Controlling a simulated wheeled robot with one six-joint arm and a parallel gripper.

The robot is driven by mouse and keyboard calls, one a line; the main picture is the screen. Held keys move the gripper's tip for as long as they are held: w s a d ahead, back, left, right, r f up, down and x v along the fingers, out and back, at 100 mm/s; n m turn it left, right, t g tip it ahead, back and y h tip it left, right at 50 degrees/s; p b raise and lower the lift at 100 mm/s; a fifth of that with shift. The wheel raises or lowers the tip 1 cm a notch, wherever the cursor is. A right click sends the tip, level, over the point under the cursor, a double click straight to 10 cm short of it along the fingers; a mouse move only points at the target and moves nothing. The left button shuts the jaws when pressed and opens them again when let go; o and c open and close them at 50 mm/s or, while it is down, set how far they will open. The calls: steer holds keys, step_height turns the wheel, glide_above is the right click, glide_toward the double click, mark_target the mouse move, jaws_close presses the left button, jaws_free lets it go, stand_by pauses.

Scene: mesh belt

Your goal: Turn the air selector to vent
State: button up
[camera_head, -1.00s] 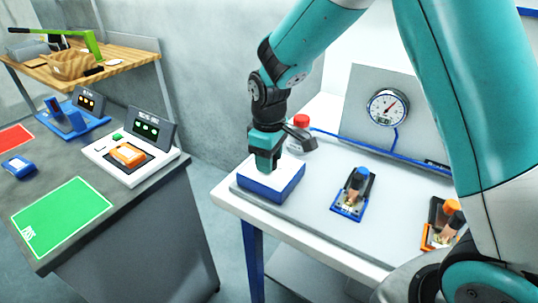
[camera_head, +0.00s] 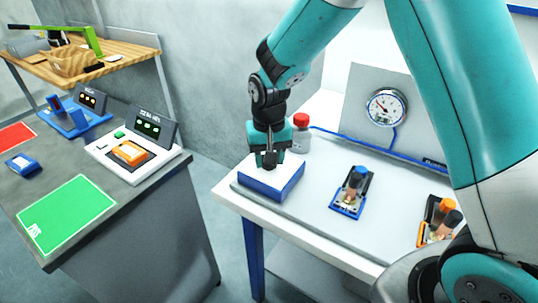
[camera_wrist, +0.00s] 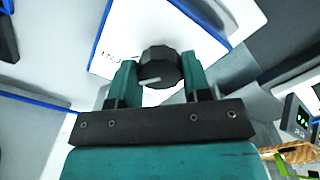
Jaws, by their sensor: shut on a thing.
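The air selector is a white-topped blue box (camera_head: 289,185) at the left end of the white bench in the head view. Its dark round knob (camera_wrist: 161,66) shows in the wrist view, with a light pointer line running left toward the near finger. My gripper (camera_head: 269,161) points down over the box. In the wrist view its two teal fingers stand on either side of the knob, shut on it. Lettering beginning "INJ" (camera_wrist: 118,55) shows on the white top left of the knob. Other labels are hidden or unreadable, so the vent mark cannot be told.
A red-capped bottle (camera_head: 301,136) stands close behind the box. A round gauge (camera_head: 387,107) is on the back panel. A blue clamp (camera_head: 350,195) and an orange clamp (camera_head: 437,222) stand to the right. A grey counter (camera_head: 131,205) lies left, across a gap.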

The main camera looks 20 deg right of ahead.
steer(key=shift+m, duration=0.8)
steer(key=o, duration=0.9)
steer(key=shift+a, duration=0.1)
steer(key=shift+o, duration=0.2)
steer(key=shift+r, duration=0.15)
step_height(320, 180, up, 17)
steer(key=b, duration=0.1)
steer(key=shift+r, duration=0.1)
